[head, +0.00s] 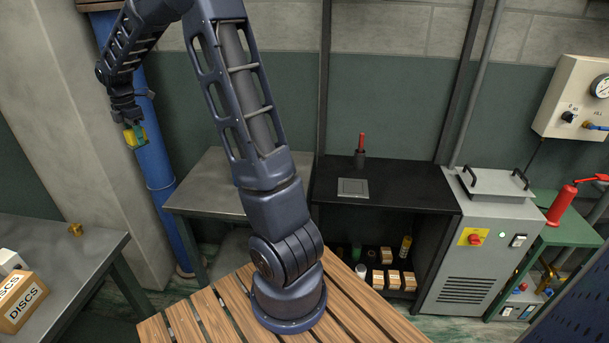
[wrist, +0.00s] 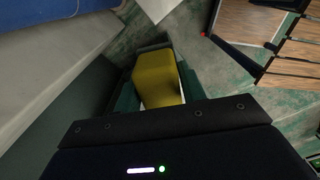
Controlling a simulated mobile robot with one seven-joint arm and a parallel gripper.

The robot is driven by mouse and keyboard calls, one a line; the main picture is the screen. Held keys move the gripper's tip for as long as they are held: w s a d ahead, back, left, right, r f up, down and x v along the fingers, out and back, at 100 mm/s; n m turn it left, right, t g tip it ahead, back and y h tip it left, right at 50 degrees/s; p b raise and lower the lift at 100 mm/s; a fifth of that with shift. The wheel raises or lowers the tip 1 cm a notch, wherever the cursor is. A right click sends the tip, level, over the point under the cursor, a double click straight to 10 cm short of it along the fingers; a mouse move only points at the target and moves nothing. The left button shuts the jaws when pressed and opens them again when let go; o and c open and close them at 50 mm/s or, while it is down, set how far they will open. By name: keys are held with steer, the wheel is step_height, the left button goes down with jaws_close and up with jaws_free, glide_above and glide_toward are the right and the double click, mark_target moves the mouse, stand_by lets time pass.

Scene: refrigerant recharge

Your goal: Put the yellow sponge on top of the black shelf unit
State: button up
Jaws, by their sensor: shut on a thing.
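My gripper (head: 133,132) is raised at the upper left in the head view, in front of the blue pipe. It is shut on the yellow sponge (head: 130,137), which hangs in the air. In the wrist view the sponge (wrist: 157,77) sits between the dark green fingers, with floor far below it. The black shelf unit (head: 417,187) stands against the wall right of centre in the head view, well to the right of my gripper. Its top holds a grey square plate (head: 353,188) and a dark holder with a red handle (head: 360,152). The rest of its top is bare.
A grey metal table (head: 208,190) stands left of the shelf unit, with its visible top bare. The blue pipe (head: 161,165) and a concrete pillar are near my gripper. A grey machine (head: 479,262) stands right of the shelf. A left bench (head: 65,258) holds boxes.

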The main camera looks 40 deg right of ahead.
steer(key=s+d+m, duration=0.2)
steer(key=d+m, duration=0.1)
steer(key=d, duration=1.5)
steer(key=s+d+m, duration=0.3)
steer(key=d, duration=1.6)
steer(key=s+d+m, duration=0.7)
steer(key=s+d, duration=1.6)
steer(key=d, duration=0.2)
step_height(320, 180, down, 23)
steer(key=w+d, duration=0.4)
steer(key=w+d+f, duration=0.1)
steer(key=w+d, duration=0.9)
steer(key=shift+f, duration=0.3)
steer(key=shift+s+f, duration=0.1)
steer(key=shift+f, duration=2.1)
steer(key=shift+d+f, duration=0.2)
steer(key=shift+f, duration=0.25)
